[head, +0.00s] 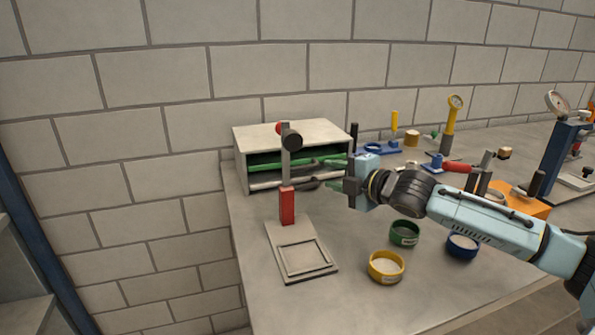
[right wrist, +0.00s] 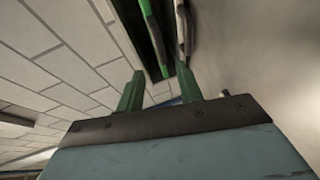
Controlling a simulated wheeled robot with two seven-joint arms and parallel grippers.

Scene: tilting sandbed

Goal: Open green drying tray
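The green drying tray (head: 262,160) sits in the upper slot of a beige cabinet (head: 247,141), seen in the head view behind an upright stand. Its green edge (right wrist: 147,10) also shows at the top of the right wrist view. My right gripper (head: 332,175) is at the right part of the cabinet's front. In the right wrist view its two green fingers (right wrist: 159,72) stand apart with nothing clearly between them. The right finger's tip is close to a pale bar (right wrist: 182,35); I cannot tell whether they touch. My left gripper is not in view.
A stand with a red block (head: 287,206) and a flat base (head: 282,232) stands before the cabinet. Yellow (head: 386,267), green (head: 405,233) and blue (head: 461,247) round containers sit under my right arm. Gauges and tools fill the table's back right. A brick wall rises behind.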

